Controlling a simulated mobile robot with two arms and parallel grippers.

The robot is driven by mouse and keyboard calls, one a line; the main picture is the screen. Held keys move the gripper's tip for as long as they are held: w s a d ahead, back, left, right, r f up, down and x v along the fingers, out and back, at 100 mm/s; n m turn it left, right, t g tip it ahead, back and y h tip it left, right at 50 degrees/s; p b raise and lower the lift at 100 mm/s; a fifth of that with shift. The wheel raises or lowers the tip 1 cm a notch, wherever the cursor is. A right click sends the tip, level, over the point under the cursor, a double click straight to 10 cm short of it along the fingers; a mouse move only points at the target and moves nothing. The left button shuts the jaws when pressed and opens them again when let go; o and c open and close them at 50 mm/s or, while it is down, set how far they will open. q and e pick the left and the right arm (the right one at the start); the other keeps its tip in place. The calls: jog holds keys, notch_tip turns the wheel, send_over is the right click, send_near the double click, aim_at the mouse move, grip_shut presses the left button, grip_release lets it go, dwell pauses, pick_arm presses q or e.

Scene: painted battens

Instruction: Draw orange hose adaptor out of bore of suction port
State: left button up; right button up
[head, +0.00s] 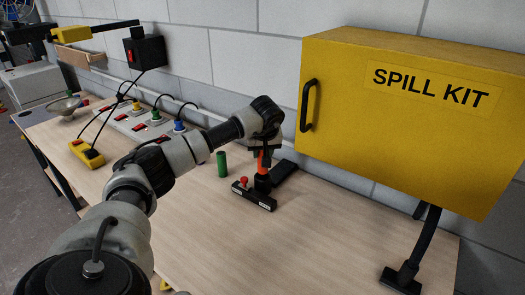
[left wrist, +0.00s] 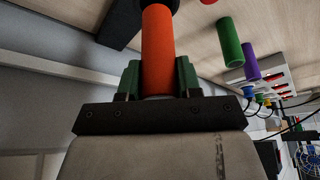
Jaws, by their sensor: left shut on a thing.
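The orange hose adaptor (head: 260,163) stands upright at the black suction port (head: 262,184) on the bench. My left gripper (head: 262,151) is above the port and shut on the adaptor's upper part. In the left wrist view the adaptor (left wrist: 157,48) lies between the green-padded fingers (left wrist: 158,78). Its far end meets a dark round collar (left wrist: 155,3) at the top edge of that view. How deep the adaptor sits in the bore is hidden. My right gripper is not in view.
A black block with a red knob (head: 244,181) is by the port. A green cylinder (head: 222,164) stands left of it. The yellow spill kit cabinet (head: 400,120) is close on the right. The bench front (head: 310,250) is clear.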

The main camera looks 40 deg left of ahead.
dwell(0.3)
pick_arm(q)
notch_tip(320, 180, up, 3)
jog(key=p, duration=0.3)
jog(key=shift+r, duration=0.1)
jog(key=shift+d, duration=0.1)
